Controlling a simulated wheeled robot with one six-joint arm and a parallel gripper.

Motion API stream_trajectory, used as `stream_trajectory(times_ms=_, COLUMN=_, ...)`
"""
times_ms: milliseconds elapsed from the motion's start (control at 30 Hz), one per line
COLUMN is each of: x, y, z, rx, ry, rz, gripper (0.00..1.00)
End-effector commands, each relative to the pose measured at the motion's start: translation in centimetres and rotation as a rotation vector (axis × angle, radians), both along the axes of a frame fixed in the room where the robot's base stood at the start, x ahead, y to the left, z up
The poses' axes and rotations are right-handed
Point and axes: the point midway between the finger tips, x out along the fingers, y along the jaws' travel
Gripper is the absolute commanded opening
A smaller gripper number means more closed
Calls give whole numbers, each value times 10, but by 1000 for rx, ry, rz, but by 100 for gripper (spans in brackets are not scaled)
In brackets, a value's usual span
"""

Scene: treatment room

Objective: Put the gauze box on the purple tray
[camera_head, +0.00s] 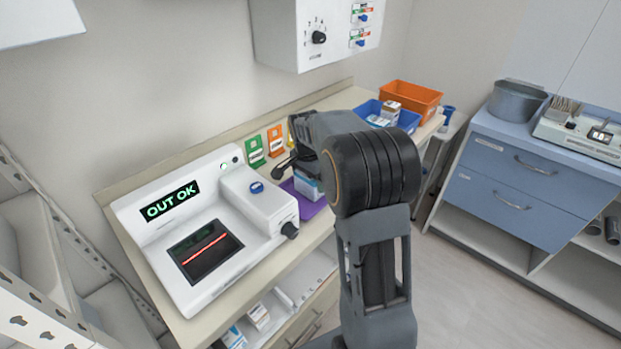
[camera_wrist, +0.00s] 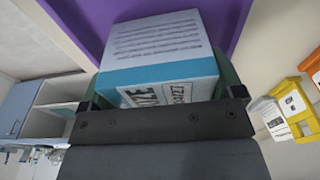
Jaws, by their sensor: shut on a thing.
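The gauze box (camera_wrist: 155,45), white with a blue band and printed text, is between the fingers of my gripper (camera_wrist: 162,88), which is shut on it. In the head view the box (camera_head: 308,187) shows beneath my gripper (camera_head: 300,168), partly hidden by my arm. The purple tray (camera_head: 313,209) lies on the counter under the box, its right part hidden behind my arm. In the wrist view the purple tray (camera_wrist: 232,22) fills the area behind the box. I cannot tell whether the box touches the tray.
A white device (camera_head: 225,270) reading "OUT OK" stands left of the tray. Green (camera_head: 255,152) and orange (camera_head: 275,140) holders stand along the wall. A blue bin (camera_head: 408,121) with boxes and an orange bin (camera_head: 411,97) are farther back on the counter (camera_head: 331,102).

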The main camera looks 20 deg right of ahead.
Motion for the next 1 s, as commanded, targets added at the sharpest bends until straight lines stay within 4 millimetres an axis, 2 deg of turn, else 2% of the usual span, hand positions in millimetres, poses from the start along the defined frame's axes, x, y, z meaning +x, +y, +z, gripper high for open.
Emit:
stream_trajectory(times_ms=367, x=0, y=0, z=-4, rx=-1, ry=-1, rz=0, gripper=58)
stream_trajectory(times_ms=400, x=0, y=0, z=-3, rx=-1, ry=-1, rz=0, gripper=91)
stream_trajectory(times_ms=500, x=0, y=0, z=-3, rx=0, ry=-1, rz=0, gripper=100)
stream_trajectory(times_ms=767, x=0, y=0, z=0, rx=-1, ry=-1, rz=0, gripper=100)
stream_trajectory(times_ms=867, x=1, y=1, z=8, rx=-1, ry=-5, rz=0, gripper=100)
stream_trajectory(times_ms=1000, x=-1, y=4, z=31, rx=-1, ry=-6, rz=1, gripper=100)
